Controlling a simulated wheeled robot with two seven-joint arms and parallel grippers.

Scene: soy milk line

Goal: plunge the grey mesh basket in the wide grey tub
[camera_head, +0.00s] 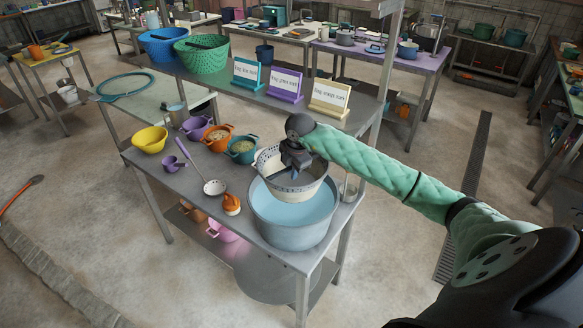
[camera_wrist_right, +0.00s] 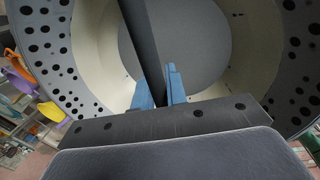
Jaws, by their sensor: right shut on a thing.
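The wide grey tub (camera_head: 291,236) stands at the table's near right corner, with pale blue liquid (camera_head: 312,212) in it. The grey mesh basket (camera_head: 312,187) is over the tub's back part, its rim above the tub's rim. I cannot tell whether its base touches the liquid. My right gripper (camera_head: 294,160) is at the basket's top. In the right wrist view, its blue fingers (camera_wrist_right: 158,88) are shut on a dark bar across the basket, whose perforated rim (camera_wrist_right: 45,60) and pale inside show around them. The basket looks empty. My left gripper is not in view.
Orange and teal pots (camera_head: 241,150), a ladle (camera_head: 214,187) and an orange-and-white object (camera_head: 231,204) lie left of the tub. A yellow bowl (camera_head: 150,139) is farther left. Three sign cards (camera_head: 285,84) stand on the shelf behind. The floor at right is clear.

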